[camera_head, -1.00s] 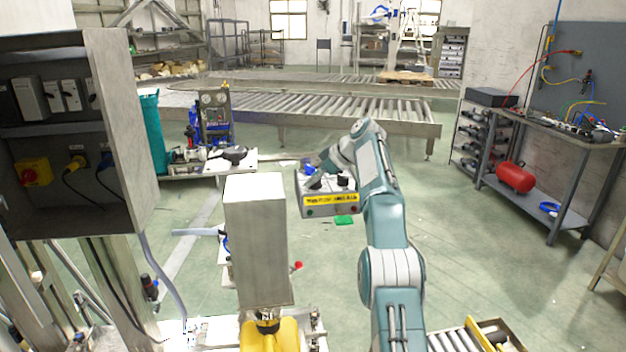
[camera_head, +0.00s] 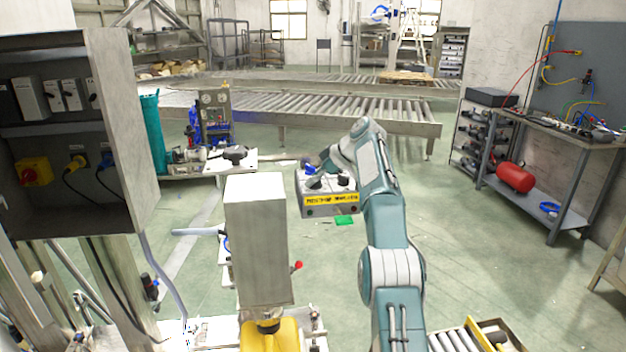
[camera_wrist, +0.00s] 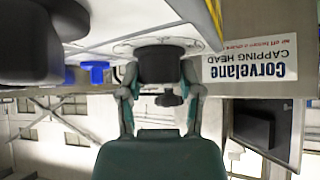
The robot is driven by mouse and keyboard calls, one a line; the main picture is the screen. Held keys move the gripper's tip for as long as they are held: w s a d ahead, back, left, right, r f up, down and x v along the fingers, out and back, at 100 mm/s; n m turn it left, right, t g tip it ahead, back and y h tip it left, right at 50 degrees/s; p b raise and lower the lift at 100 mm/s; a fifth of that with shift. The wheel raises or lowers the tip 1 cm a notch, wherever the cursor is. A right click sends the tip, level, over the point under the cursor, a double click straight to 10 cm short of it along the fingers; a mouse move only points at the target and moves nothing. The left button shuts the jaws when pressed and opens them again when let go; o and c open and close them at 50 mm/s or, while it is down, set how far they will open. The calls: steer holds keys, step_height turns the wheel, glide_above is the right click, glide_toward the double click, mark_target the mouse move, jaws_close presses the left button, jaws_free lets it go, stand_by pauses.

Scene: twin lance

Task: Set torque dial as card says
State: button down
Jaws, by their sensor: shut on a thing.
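A grey control box (camera_head: 331,210) with a yellow label strip stands in the middle of the head view. Black knobs (camera_head: 343,179) sit on its pale top. Scale marks ring the dial on the white panel but are too blurred to read. I cannot make out a card with a setting.
In the wrist view a large dark knob (camera_wrist: 30,45) and a blue knob (camera_wrist: 95,72) are beside the held dial. A "Corvelane CAPPING HEAD" label (camera_wrist: 250,60) appears upside down. A metal column (camera_head: 258,240) stands left of my arm. A workbench (camera_head: 560,140) is at right.

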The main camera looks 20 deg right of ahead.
steer(key=shift+d+f, duration=0.15)
steer(key=shift+d, duration=0.05)
steer(key=shift+c, duration=1.3)
jaws_free()
steer(key=shift+d, duration=0.1)
steer(key=shift+a+r+m, duration=0.2)
steer(key=shift+r+m, duration=0.1)
steer(key=shift+f+m+t+h, duration=0.1)
steer(key=shift+m+t+h, duration=0.4)
steer(key=shift+m+t, duration=0.15)
